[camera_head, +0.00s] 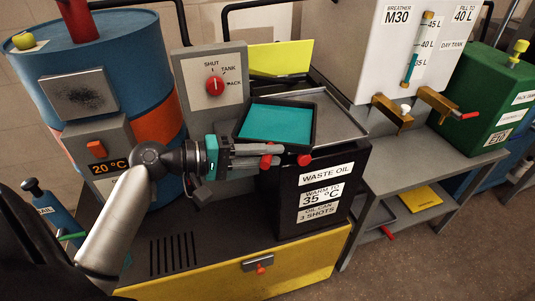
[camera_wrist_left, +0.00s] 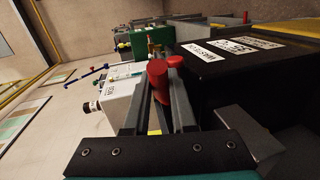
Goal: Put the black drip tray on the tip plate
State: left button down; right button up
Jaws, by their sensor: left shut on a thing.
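The black drip tray (camera_head: 312,122), with a teal inside, is in the head view over the left part of the grey tip plate (camera_head: 343,122). I cannot tell whether it rests on the plate or hangs slightly above. My left gripper (camera_head: 272,155) lies along the tray's near edge, its fingers pointing right. Its fingers are shut around a red peg (camera_head: 265,162), which seems to belong to the tray; the peg also shows between the fingers in the left wrist view (camera_wrist_left: 157,82). A second red knob (camera_head: 304,159) is just past the fingertips. My right gripper is out of view.
The black waste oil box (camera_head: 290,205) stands under the plate. A grey panel with a red dial (camera_head: 215,85) and a blue drum (camera_head: 90,60) stand left. A white day tank (camera_head: 400,50) with brass taps (camera_head: 392,113) stands right. A yellow-green panel (camera_head: 280,56) is behind.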

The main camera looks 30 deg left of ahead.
pick_arm(q)
jog(key=c, duration=0.7)
grip_release()
jog(key=shift+f, duration=0.1)
jog(key=shift+c, duration=0.2)
